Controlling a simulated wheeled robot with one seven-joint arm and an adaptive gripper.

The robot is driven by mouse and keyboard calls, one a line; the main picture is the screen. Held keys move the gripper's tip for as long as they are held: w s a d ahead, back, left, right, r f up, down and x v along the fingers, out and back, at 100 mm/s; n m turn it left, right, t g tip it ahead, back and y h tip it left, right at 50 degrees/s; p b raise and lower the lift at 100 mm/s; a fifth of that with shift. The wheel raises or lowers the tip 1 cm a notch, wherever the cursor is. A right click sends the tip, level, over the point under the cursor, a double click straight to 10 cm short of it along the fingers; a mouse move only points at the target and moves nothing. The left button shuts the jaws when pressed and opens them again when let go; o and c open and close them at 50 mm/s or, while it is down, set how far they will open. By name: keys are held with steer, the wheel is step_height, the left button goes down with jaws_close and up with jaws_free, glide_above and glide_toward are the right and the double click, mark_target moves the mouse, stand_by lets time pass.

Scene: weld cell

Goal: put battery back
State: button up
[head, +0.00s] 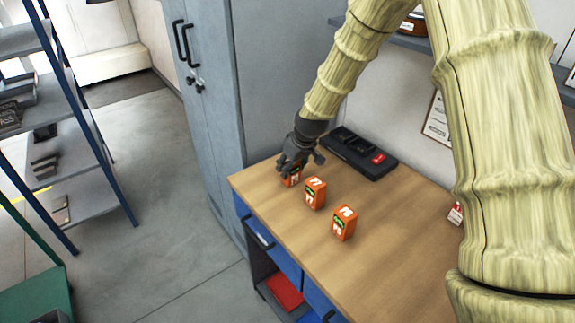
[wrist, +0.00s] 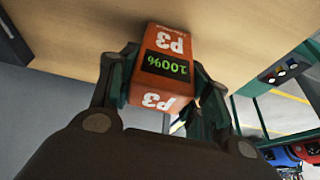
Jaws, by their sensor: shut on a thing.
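My gripper (head: 292,162) is shut on an orange battery (head: 290,180) at the left end of the wooden workbench (head: 390,255). In the wrist view this battery (wrist: 165,60) sits between both fingers and reads P3 and 100%. Its far end is close to the bench top; I cannot tell whether it touches. Two more orange batteries stand upright on the bench, one in the middle (head: 315,193) and one nearer the front (head: 344,222). A black charger (head: 358,153) with a red label lies at the back of the bench, behind and right of my gripper. Its slots look empty.
A tall grey cabinet (head: 215,100) stands left of the bench. Blue drawers (head: 265,235) are under the bench's front edge. A shelf rack (head: 65,150) stands far left. A small red and white tag (head: 455,214) is at the bench's right. Bench top between batteries and charger is clear.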

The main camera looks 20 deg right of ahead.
steer(key=o, duration=1.4)
steer(key=shift+c, duration=0.2)
steer(key=b+v, duration=0.2)
steer(key=v, duration=1)
steer(key=shift+b, duration=0.35)
steer(key=shift+r, duration=0.1)
